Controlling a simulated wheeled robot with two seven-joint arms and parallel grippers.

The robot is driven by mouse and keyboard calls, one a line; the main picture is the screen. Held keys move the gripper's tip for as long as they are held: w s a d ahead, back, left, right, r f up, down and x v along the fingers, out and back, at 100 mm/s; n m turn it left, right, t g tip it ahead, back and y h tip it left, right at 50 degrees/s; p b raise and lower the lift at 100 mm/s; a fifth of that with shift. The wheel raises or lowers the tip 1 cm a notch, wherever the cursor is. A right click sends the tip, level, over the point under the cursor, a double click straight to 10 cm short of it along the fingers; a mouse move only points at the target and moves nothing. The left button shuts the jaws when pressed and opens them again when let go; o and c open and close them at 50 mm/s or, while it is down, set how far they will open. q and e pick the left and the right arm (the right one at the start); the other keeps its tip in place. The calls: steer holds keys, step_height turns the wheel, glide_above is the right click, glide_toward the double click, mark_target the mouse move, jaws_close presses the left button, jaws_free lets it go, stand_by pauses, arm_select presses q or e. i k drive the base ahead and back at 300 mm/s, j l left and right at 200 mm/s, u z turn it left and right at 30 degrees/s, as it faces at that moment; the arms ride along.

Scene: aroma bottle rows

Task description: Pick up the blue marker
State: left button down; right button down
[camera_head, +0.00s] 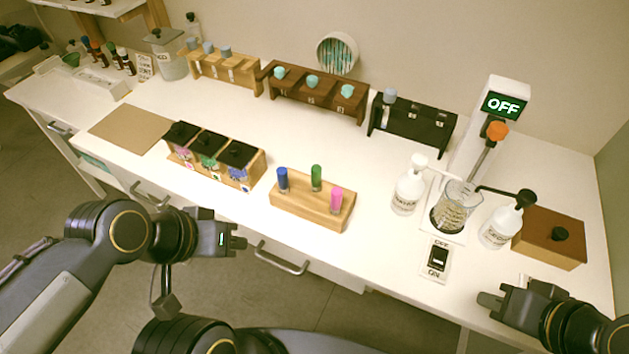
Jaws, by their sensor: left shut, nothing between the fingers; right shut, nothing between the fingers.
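The blue marker (283,179) stands upright at the left end of a light wooden block (303,207) near the table's front edge. A green marker (316,177) stands in the middle of the block and a pink marker (336,199) at its right end. My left gripper (243,239) is shut and empty, in front of the table edge, below and left of the blue marker. My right gripper (483,300) is shut and empty at the lower right, far from the marker block.
Black-lidded jars in a wooden holder (257,170) stand left of the block. Pump bottles (408,186), a beaker (452,210) and a stirrer stand at its right. Several racks line the back. White table (330,130) is clear behind the block.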

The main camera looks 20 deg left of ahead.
mark_target(282, 172)
steer(key=k, duration=0.55)
steer(key=k+j+z, duration=0.1)
steer(key=z, duration=1.65)
steer(key=k+j, duration=0.15)
steer(key=j, duration=0.25)
steer(key=k+j+z, duration=0.1)
steer(key=j, duration=0.3)
steer(key=k+j, duration=0.15)
steer(key=j, duration=0.25)
steer(key=k+j+z, duration=0.1)
steer(key=j, duration=0.25)
steer(key=k+j, duration=0.2)
steer(key=j, duration=0.2)
steer(key=z, duration=0.05)
